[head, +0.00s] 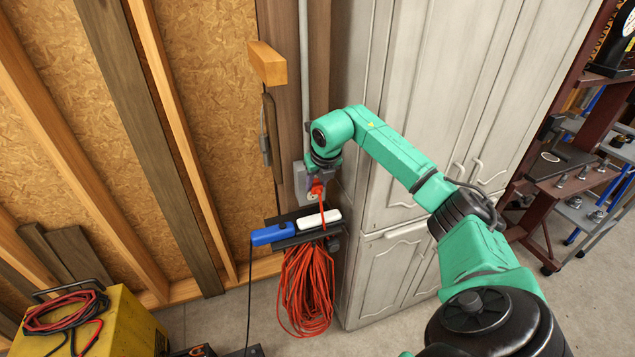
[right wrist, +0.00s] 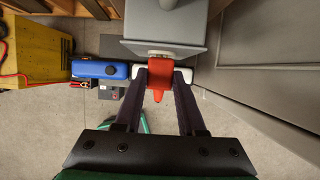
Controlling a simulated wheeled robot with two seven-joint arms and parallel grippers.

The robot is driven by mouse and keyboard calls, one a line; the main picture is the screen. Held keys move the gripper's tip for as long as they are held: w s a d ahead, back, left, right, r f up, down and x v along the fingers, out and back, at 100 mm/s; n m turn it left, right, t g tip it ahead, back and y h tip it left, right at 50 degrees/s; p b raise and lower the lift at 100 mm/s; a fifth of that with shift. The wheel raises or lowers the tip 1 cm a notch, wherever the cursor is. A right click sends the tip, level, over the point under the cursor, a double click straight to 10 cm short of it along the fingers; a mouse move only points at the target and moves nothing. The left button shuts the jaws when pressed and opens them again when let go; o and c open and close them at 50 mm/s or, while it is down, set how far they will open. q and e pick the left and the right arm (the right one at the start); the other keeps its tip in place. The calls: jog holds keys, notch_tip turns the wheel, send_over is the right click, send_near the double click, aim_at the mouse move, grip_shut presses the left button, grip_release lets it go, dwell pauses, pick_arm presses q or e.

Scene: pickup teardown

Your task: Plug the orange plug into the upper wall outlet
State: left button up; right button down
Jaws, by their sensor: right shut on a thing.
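The orange plug (head: 316,191) is between the fingers of my right gripper (head: 317,183), which is shut on it. In the right wrist view the plug (right wrist: 160,78) shows red-orange between the two dark fingertips of the gripper (right wrist: 160,80). A grey outlet box (head: 299,177) is on the wall beside the gripper; it also shows in the right wrist view (right wrist: 165,48). The plug's pale front end is right at the box's edge; I cannot tell whether its prongs are in. The outlet's sockets are hidden. My left gripper is not in view.
Below the plug, a dark shelf (head: 290,241) holds a blue item (head: 272,234) and a white item (head: 319,219). A coil of orange cord (head: 306,287) hangs under it. A pale cabinet (head: 400,262) stands close on the right. A wooden block (head: 268,63) juts out above.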

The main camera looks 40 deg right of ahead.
jog(key=shift+w+d+r, duration=0.1)
jog(key=shift+w, duration=0.1)
jog(key=shift+c, duration=2.1)
grip_release()
jog(key=shift+w, duration=0.1)
